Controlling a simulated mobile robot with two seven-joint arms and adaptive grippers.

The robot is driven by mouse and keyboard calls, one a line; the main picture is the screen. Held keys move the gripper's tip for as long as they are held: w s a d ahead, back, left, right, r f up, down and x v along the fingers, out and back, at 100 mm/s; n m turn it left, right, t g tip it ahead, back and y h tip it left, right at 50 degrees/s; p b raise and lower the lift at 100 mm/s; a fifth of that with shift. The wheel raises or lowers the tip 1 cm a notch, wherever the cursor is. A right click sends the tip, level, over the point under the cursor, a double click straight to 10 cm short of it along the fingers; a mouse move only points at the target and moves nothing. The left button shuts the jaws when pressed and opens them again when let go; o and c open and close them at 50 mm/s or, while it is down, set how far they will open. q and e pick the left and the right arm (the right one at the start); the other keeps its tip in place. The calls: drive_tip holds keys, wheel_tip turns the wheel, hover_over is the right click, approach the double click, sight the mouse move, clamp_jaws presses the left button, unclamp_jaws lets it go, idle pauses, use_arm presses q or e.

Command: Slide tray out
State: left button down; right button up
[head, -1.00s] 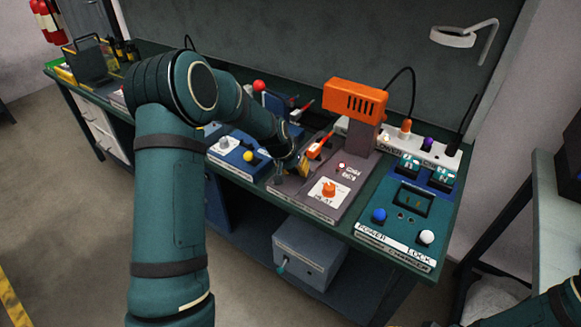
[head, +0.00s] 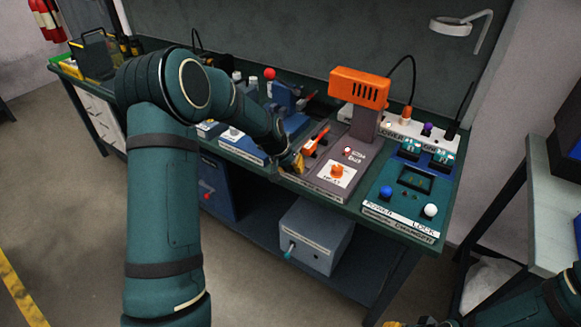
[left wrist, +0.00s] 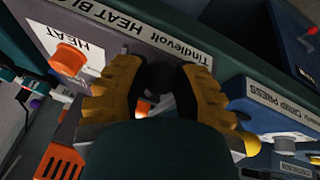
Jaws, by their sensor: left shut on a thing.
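The grey heat block unit (head: 322,182) stands on the bench with an orange knob (head: 338,171) and an orange lever (head: 315,141). My left gripper (head: 298,164) is at the unit's front left, low near the bench's front edge. In the left wrist view its yellow fingers (left wrist: 156,72) are shut on a dark rounded piece (left wrist: 158,76), which looks like the tray's handle. The tray itself is mostly hidden by my gripper and arm. My right gripper (head: 425,322) barely shows at the bottom edge. Whether it is open or shut does not show.
The blue crimp press (head: 240,145) stands left of the heat block. A teal changer box (head: 402,203) with blue and white knobs stands to its right. An orange lamp-like head (head: 358,88) rises behind. A grey box (head: 315,235) sits on the lower shelf. The front floor is open.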

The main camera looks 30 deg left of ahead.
use_arm(q)
drive_tip(key=c, duration=0.6)
unclamp_jaws()
drive_tip(key=shift+c, duration=0.2)
drive_tip(key=v, duration=1.2)
drive_tip(key=s+d+f+g+h, duration=0.1)
drive_tip(key=s+d+f, duration=0.2)
drive_tip(key=d+f, duration=0.5)
drive_tip(key=s+d+f+g, duration=0.1)
drive_tip(key=s+d+f, duration=0.4)
drive_tip(key=f, duration=0.5)
drive_tip(key=s+d+f+g+h, duration=0.1)
drive_tip(key=s+d+f, duration=0.7)
drive_tip(key=s+d, duration=0.3)
drive_tip(key=shift+s+d+f, duration=0.15)
drive_tip(key=shift+s+d, duration=0.05)
drive_tip(key=shift+s, duration=0.95)
